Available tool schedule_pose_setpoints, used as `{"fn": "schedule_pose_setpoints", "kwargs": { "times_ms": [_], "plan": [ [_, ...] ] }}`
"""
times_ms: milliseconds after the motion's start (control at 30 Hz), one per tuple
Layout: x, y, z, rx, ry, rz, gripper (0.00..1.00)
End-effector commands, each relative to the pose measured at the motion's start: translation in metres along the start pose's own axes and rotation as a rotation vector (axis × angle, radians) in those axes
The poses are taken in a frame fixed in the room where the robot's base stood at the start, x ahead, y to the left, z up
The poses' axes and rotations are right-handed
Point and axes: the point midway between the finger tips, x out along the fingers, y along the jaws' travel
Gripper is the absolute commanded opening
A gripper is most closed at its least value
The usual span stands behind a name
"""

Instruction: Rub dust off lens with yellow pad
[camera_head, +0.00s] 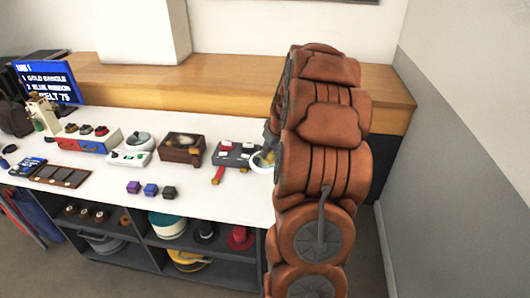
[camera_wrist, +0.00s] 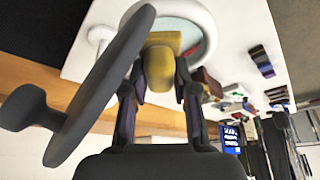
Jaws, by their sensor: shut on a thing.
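My gripper (camera_wrist: 158,85) is shut on the yellow pad (camera_wrist: 160,98), a small block with a paler end between the fingertips. The pad's far end overlaps the lens (camera_wrist: 183,35), a pale glass in a white round rim, in the wrist view. I cannot tell whether they touch. In the head view the lens's white rim (camera_head: 257,168) shows at the right end of the white table, just left of my arm. A bit of yellow shows there, with the gripper mostly hidden behind the arm. Dust on the glass cannot be made out.
The white tabletop (camera_head: 110,205) holds a brown box (camera_head: 182,148), a dark tray with red and white pieces (camera_head: 236,154), a scale-like device (camera_head: 132,150) and several small blocks (camera_head: 151,190). A blue sign (camera_head: 45,83) stands at left. Shelves below hold hats.

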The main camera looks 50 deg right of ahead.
Motion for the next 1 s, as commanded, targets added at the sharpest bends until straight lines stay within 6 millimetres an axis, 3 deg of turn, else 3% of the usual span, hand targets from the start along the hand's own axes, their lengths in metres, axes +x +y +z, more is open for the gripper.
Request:
{"fn": "schedule_pose_setpoints", "kwargs": {
  "times_ms": [500, 1000],
  "plan": [
    [-0.01, 0.024, 0.017, 0.007, 0.005, 0.011, 0.01],
    [-0.008, 0.007, 0.002, 0.002, 0.005, 0.009, 0.01]
  ]
}}
